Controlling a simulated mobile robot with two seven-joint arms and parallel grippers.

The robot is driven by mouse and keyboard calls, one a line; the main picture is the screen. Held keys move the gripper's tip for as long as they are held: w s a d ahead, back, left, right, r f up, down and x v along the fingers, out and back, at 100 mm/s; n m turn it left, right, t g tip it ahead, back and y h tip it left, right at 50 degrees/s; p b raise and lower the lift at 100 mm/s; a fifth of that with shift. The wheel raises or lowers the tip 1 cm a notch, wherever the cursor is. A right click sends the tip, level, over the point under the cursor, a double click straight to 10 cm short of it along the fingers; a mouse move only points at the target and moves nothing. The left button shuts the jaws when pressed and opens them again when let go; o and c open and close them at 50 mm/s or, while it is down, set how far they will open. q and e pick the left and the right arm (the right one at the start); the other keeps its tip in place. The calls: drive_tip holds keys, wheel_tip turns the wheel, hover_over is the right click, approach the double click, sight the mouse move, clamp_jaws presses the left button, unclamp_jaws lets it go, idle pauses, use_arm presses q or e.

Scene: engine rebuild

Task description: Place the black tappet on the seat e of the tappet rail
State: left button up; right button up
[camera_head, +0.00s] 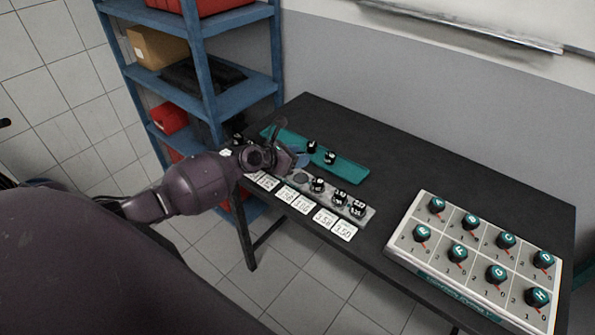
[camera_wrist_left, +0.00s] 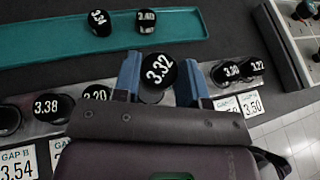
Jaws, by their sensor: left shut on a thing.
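In the left wrist view the black tappet marked 3.32 (camera_wrist_left: 158,72) is between the two blue fingers of my left gripper (camera_wrist_left: 160,82), which is shut on it. The grey tappet rail (camera_wrist_left: 75,90) lies behind and below the gripper. Several black tappets sit along the rail, among them 3.38 (camera_wrist_left: 54,107) and 3.20 (camera_wrist_left: 96,95) left of the gripper and 3.00 (camera_wrist_left: 226,72) to its right. Seat e's letter is not readable. My right gripper is not in view.
A teal tray (camera_head: 346,171) behind the rail holds two black tappets (camera_head: 329,157). White gap cards (camera_head: 325,219) lie along the rail's front. A panel with several teal knobs (camera_head: 415,205) stands at the right of the dark table (camera_head: 440,160). A blue shelf (camera_head: 235,97) stands at left.

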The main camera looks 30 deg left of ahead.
sight(298, 180)
use_arm(q)
wheel_tip(298, 180, down, 6)
drive_tip(key=b, duration=0.2)
drive_tip(key=shift+r+b, duration=0.25)
drive_tip(key=shift+b, duration=0.1)
drive_tip(key=shift+f, duration=0.25)
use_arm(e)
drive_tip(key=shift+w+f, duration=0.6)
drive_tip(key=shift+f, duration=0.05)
use_arm(q)
drive_tip(key=shift+f, duration=0.15)
drive_tip(key=o, duration=0.9)
drive_tip(key=shift+o, duration=0.2)
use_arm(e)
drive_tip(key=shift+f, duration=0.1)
